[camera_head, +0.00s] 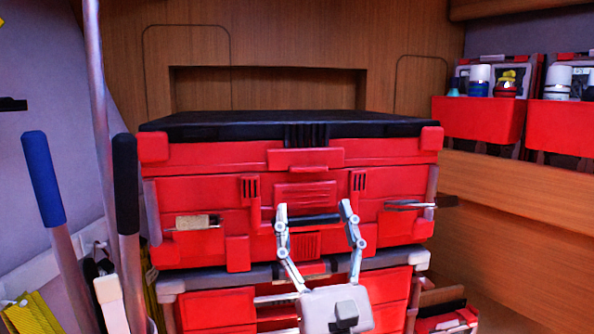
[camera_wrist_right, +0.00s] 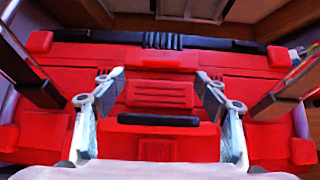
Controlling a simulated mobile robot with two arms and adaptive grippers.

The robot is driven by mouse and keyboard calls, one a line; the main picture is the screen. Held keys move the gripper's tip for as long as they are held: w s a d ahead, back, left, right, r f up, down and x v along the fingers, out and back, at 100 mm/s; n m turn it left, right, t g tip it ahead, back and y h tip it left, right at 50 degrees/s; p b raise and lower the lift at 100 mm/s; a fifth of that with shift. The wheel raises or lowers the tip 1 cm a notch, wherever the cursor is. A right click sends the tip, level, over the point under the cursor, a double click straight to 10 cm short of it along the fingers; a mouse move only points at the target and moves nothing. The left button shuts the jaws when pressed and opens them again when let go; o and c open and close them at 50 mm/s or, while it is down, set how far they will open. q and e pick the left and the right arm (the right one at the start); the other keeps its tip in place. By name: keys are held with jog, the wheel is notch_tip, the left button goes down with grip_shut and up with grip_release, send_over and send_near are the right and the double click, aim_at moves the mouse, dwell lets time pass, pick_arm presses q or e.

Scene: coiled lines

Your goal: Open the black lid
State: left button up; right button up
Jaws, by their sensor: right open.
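The black lid (camera_head: 250,124) lies flat and closed on top of a red toolbox (camera_head: 215,258) in the head view. Its black front edge also shows in the right wrist view (camera_wrist_right: 245,46). A red latch sits under the middle of the lid (camera_head: 306,158). A black handle (camera_head: 314,219) is on the box's front. My right gripper (camera_head: 314,210) is open in front of the box, its fingers on either side of the black handle. In the right wrist view the handle (camera_wrist_right: 158,120) lies between the two fingertips, and no contact is visible. My left gripper is not in view.
A second red box (camera_head: 215,305) stands under the toolbox. Long-handled tools with blue (camera_head: 43,178) and black (camera_head: 125,184) grips stand at the left. Red bins (camera_head: 478,118) with bottles sit on a wooden ledge at the right. A wooden wall is behind.

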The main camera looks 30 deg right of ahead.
aim_at(308, 175)
jog(key=p+x, duration=0.2)
jog(key=x, duration=0.1)
jog(key=p+x, duration=0.2)
jog(key=x, duration=0.2)
jog(key=shift+s+r, duration=0.2)
jog(key=shift+s, duration=0.05)
jog(key=shift+w+d+r, duration=0.1)
jog(key=shift+w+r, duration=0.05)
jog(key=shift+w, duration=0.15)
